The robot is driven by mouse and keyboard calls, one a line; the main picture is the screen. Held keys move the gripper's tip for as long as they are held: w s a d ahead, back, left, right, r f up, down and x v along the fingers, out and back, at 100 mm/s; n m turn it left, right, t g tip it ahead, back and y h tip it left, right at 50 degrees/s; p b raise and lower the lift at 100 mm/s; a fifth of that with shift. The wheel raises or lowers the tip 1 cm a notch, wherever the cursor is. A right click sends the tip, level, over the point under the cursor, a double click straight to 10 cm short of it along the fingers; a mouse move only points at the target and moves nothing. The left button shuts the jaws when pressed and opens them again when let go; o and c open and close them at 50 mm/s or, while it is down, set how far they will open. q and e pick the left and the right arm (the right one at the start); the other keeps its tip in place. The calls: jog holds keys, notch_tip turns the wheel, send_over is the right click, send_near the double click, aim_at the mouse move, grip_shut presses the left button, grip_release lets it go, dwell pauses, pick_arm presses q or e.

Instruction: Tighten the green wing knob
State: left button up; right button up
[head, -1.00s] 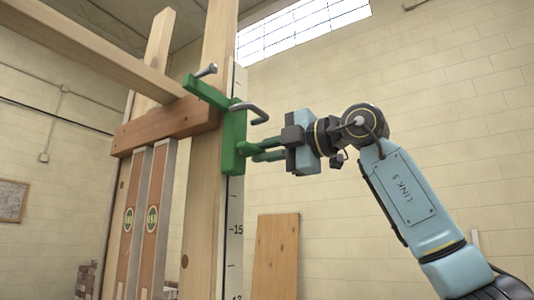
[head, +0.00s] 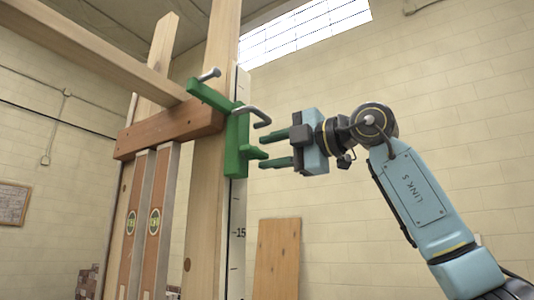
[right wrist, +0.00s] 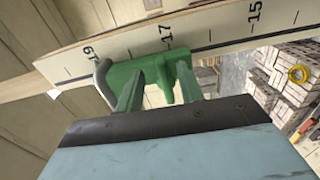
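The green clamp (head: 236,140) grips the upright post beside the white measuring strip, with a grey bent rod (head: 250,113) at its top. The green wing knob (head: 256,153) sticks out from its lower right side. In the right wrist view the knob (right wrist: 163,88) shows in front of the clamp (right wrist: 150,64), between my fingers in the picture. My right gripper (head: 264,149) has two green fingers spread apart, just right of the knob. Its tips look clear of the knob, and nothing is held. My left gripper is in neither view.
A wooden crosspiece (head: 168,134) and upright boards stand left of the clamp. The measuring strip (head: 237,210) runs down the post. A plank (head: 277,260) leans against the wall below. Space right of the clamp is open apart from my arm.

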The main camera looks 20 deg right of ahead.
jog(key=b+v, duration=0.3)
jog(key=v, duration=0.9)
jog(key=shift+s, duration=0.3)
jog(key=shift+r, duration=0.1)
